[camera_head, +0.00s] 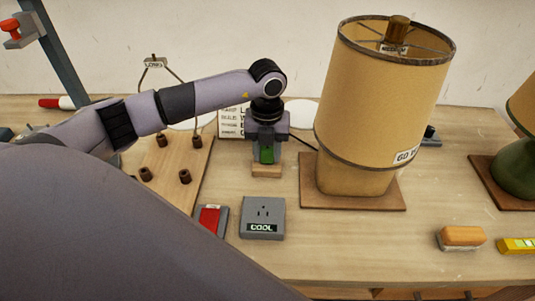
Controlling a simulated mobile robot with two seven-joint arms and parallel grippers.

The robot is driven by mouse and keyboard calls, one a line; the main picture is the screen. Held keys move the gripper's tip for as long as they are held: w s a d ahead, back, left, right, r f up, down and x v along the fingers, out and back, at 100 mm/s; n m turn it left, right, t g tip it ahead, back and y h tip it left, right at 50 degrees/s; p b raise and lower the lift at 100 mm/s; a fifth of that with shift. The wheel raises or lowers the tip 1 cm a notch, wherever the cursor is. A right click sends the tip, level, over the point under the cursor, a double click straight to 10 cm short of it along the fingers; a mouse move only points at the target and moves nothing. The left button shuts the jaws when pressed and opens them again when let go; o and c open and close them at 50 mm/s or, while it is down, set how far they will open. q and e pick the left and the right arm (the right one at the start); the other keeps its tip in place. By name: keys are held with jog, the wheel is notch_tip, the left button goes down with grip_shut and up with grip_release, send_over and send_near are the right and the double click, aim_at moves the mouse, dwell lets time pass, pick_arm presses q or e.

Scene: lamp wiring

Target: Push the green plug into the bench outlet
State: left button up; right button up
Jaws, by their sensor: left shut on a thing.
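A dark cord runs from near the gripper to the right toward the large lamp (380,100). The bench outlet (263,217) is a grey box with slots on top and a "COOL" label, nearer to me than the plug and apart from it. My right gripper is not in view.
A red switch (209,219) sits left of the outlet. A wooden peg board (170,185) lies further left. The big lamp on its wooden base stands right of the plug. A brush (460,238) and a yellow level (518,246) lie at the right front. Bench between outlet and brush is clear.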

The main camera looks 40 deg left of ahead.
aim_at(267, 149)
pick_arm(q)
jog(key=shift+r+p, duration=1.5)
jog(key=shift+r, duration=0.8)
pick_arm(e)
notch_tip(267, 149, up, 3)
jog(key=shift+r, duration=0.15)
pick_arm(q)
jog(key=shift+s, duration=0.1)
